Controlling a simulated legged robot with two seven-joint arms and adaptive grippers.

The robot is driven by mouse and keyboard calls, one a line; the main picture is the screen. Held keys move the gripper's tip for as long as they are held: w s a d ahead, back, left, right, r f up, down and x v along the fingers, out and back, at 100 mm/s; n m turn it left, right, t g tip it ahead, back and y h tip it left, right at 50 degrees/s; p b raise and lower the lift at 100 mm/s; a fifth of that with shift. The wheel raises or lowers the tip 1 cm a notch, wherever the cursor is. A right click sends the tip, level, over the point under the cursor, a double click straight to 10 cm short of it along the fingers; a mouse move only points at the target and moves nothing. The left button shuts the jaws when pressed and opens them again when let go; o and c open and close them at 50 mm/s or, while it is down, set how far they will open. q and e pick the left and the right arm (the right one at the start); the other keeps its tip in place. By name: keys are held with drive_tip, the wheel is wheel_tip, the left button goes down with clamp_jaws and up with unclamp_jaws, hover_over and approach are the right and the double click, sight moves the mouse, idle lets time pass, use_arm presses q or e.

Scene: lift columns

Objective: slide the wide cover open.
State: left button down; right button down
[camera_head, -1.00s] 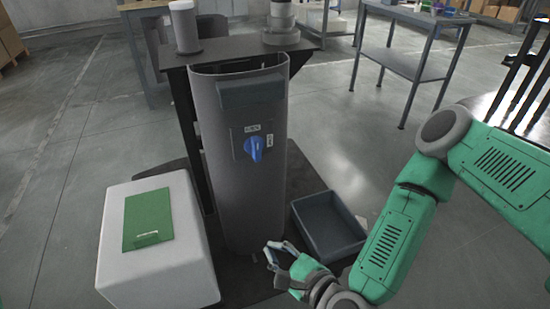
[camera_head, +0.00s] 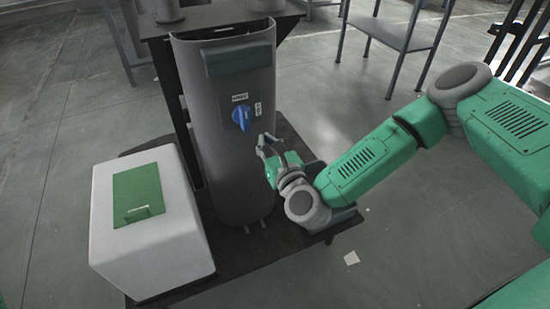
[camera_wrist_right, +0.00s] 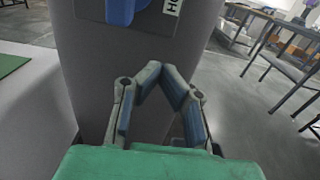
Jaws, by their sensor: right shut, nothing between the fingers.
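The wide cover (camera_head: 222,170) is a tall, curved grey panel on the front of the column, with a darker bar (camera_head: 238,58) across its upper part. A blue knob (camera_head: 242,118) sits on a small labelled plate on the cover. The cover also fills the middle of the right wrist view (camera_wrist_right: 95,75), with part of the blue knob (camera_wrist_right: 122,10) at the top. My right gripper (camera_head: 268,140) is just right of and below the knob, near the cover's right side. Its fingertips (camera_wrist_right: 161,70) meet, with nothing between them; contact with the cover cannot be told. My left gripper is out of view.
A white box (camera_head: 150,240) with a green panel (camera_head: 138,193) stands left of the column on a dark base (camera_head: 262,250). A grey table (camera_head: 395,35) stands behind. Open floor lies at right.

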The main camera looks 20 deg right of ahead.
sight(261, 131)
drive_tip(key=shift+w+d, duration=0.2)
drive_tip(key=shift+w, duration=0.45)
drive_tip(key=shift+w+d, duration=0.15)
drive_tip(key=shift+w, duration=0.5)
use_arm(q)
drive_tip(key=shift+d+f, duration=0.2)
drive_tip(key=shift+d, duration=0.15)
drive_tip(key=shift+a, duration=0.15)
use_arm(e)
drive_tip(key=shift+a, duration=0.25)
drive_tip(key=shift+w+b, duration=0.1)
drive_tip(key=shift+b, duration=0.2)
drive_tip(key=shift+w+f+b, duration=0.1)
drive_tip(key=shift+w+b, duration=0.45)
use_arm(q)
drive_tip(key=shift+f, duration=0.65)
use_arm(e)
drive_tip(key=shift+w+d, duration=0.1)
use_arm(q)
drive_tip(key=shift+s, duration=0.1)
